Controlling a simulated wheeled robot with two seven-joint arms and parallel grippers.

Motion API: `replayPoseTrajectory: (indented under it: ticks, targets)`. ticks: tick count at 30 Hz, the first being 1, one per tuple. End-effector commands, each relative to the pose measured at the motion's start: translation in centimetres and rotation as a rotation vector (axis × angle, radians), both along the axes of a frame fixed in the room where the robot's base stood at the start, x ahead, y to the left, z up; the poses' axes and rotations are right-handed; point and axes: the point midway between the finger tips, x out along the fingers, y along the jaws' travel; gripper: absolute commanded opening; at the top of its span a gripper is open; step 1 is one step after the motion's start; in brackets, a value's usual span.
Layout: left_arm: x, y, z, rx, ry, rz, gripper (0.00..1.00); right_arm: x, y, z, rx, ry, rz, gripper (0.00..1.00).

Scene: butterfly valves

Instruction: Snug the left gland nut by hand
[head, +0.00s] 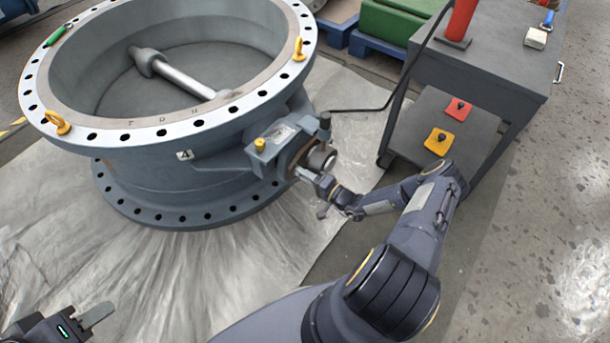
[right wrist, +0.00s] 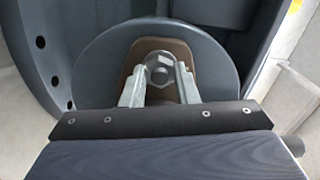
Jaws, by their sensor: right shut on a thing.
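The large grey butterfly valve (head: 160,170) lies flat, with its ring-shaped flange on top and its shaft across the opening. On its right side a neck carries a tan gland plate and a round shaft end (head: 320,160). My right gripper (head: 308,177) is at this neck. In the right wrist view its two fingers (right wrist: 160,84) are closed on opposite sides of a grey hex gland nut (right wrist: 160,71) on the tan plate (right wrist: 140,58). I cannot tell whether a second nut is hidden. My left gripper (head: 92,318) is at the bottom left, away from the valve; its opening is unclear.
Plastic sheeting (head: 230,250) covers the floor under the valve. A dark grey cart (head: 480,70) stands at the right, with red and yellow pieces (head: 440,141) on its lower shelf. Floor at the right is clear.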

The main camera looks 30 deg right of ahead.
Motion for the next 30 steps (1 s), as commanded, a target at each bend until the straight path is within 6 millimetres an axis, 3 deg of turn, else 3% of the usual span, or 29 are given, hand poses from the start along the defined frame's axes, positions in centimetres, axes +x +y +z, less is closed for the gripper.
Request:
replayPoseTrajectory:
  ticks: [11,30]
  targets:
    - [0.00,0.01,0.12,0.000,0.000,0.000,0.36,-0.03,-0.01,0.00,0.097,0.040,0.000,0.04]
    - [0.00,0.00,0.18,0.000,0.000,0.000,0.36,-0.04,-0.05,-0.06,0.626,0.260,-0.001,0.04]
